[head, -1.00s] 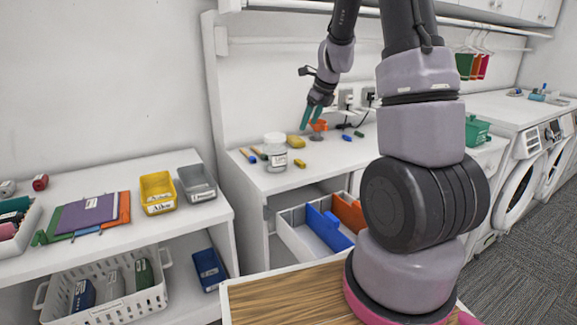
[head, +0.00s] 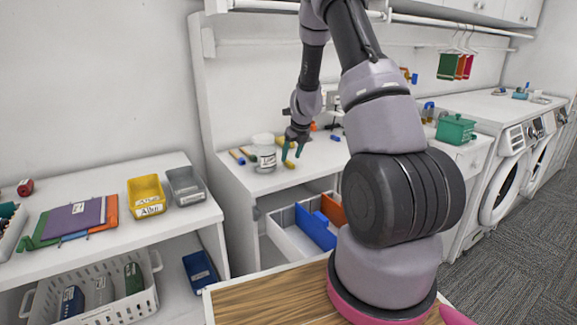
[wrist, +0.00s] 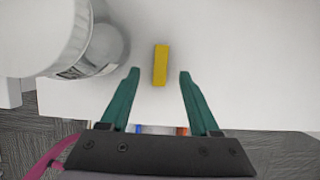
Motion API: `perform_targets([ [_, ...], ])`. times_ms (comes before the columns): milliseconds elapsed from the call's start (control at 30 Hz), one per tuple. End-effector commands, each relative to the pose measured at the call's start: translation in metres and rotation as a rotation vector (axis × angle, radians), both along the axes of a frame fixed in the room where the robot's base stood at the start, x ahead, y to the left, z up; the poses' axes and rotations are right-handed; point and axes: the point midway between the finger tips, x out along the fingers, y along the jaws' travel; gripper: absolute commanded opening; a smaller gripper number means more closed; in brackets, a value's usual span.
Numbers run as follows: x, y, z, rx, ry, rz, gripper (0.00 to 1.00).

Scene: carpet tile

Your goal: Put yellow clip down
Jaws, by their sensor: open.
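The yellow clip (head: 289,164) is a small yellow bar lying on the white counter (head: 290,180), near its front edge. In the wrist view the clip (wrist: 160,65) shows upright in the picture, between the lines of the two green fingers. My gripper (head: 293,150) is over the counter just above the clip, pointing down. In the wrist view my gripper (wrist: 160,73) is open, with a gap on each side of the clip and nothing held. I cannot tell the exact height of the fingertips above the counter.
A labelled jar (head: 263,155) stands close to the left of my gripper; it also fills the upper left of the wrist view (wrist: 95,50). An open drawer (head: 290,238) with blue and orange dividers is below.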

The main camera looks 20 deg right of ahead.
Motion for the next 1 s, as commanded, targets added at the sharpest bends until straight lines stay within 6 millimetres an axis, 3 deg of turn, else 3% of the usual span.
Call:
perform_targets([
  [200,0.010,0.001,-0.026,0.000,0.001,-0.001,0.62],
  [467,0.011,0.002,-0.028,0.000,0.000,0.000,0.62],
  [600,0.011,0.002,-0.027,0.000,0.000,0.000,0.09],
  [633,0.011,0.002,-0.027,0.000,0.000,0.000,0.00],
  [1000,0.011,0.002,-0.025,0.000,0.000,0.001,0.00],
])
